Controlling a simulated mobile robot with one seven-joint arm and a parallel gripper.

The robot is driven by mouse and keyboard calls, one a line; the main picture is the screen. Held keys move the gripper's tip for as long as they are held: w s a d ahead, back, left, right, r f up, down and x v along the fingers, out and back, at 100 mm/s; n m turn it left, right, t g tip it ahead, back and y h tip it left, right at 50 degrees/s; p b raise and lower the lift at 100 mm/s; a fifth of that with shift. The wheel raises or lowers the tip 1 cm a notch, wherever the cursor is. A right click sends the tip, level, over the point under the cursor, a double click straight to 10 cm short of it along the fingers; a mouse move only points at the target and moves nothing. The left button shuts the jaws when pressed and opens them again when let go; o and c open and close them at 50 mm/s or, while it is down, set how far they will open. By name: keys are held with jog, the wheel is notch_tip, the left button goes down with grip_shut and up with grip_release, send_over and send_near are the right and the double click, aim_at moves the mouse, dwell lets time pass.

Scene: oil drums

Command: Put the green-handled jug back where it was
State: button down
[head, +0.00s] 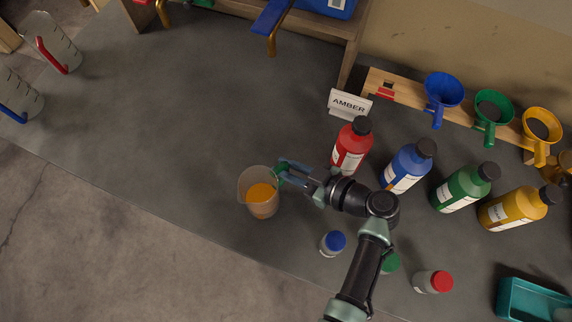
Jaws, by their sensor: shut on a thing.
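The green-handled jug (258,204) is a clear jug with orange liquid in its lower part. It is near the front edge of the grey bench, left of the bottles. Its green handle is on the right side and is mostly hidden by my gripper. My gripper (284,173) reaches in from the right and is shut on this handle. I cannot tell whether the jug's base touches the bench or is slightly above it.
A red-handled jug (52,45) and a blue-handled jug (18,98) stand at the far left. Red (350,150), blue (404,172), green (464,190) and yellow (512,209) bottles stand right, with small capped jars in front. An AMBER sign (349,104) stands behind. The bench's left middle is clear.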

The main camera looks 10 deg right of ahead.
jog(key=c, duration=0.8)
grip_release()
